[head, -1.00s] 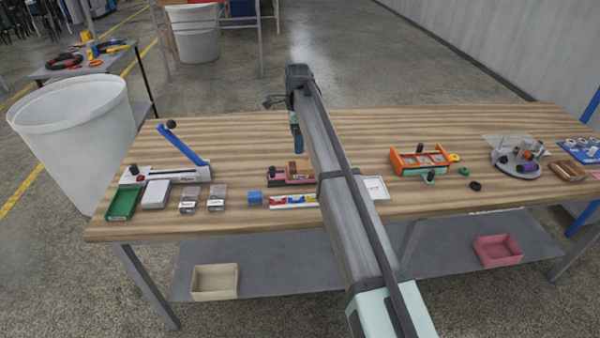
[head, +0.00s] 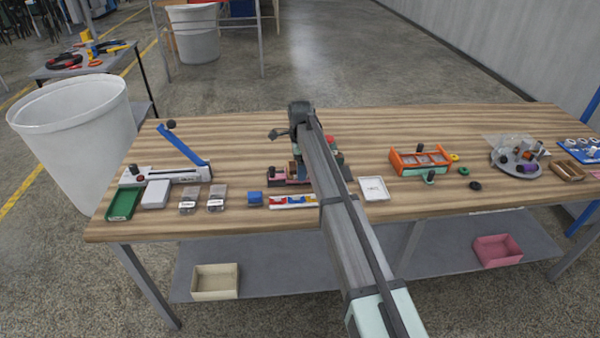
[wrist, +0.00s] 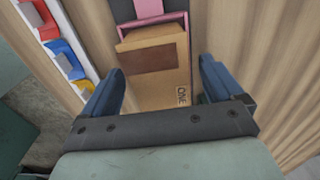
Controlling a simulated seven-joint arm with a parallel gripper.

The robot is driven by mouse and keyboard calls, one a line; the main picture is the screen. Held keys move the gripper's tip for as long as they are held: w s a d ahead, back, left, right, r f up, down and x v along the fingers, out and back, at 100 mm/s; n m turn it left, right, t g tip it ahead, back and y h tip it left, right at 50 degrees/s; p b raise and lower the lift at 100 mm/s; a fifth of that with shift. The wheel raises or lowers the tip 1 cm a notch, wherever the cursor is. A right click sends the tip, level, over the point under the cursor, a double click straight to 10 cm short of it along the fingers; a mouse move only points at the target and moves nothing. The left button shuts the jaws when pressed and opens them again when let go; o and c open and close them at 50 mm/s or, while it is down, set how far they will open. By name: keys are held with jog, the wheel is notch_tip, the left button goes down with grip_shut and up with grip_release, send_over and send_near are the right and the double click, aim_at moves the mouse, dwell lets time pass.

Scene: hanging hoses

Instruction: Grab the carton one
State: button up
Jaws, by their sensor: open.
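A brown carton (wrist: 160,92) with a darker brown patch and a small label reading "ONE" shows in the wrist view. It sits at a pink-framed holder (wrist: 181,18). My gripper (wrist: 163,68) is open, with one blue finger on each side of the carton. In the head view, the pink holder (head: 277,180) shows beside my arm, which hides most of the carton and my fingers.
A white rack with red, blue and yellow pieces (head: 292,201) lies just in front of the holder. An orange fixture (head: 420,160) stands further right. The table's back is mostly clear.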

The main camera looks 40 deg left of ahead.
jog(key=shift+f, duration=0.2)
jog(key=c, duration=1)
jog(key=shift+r, duration=0.1)
jog(key=shift+c, duration=0.2)
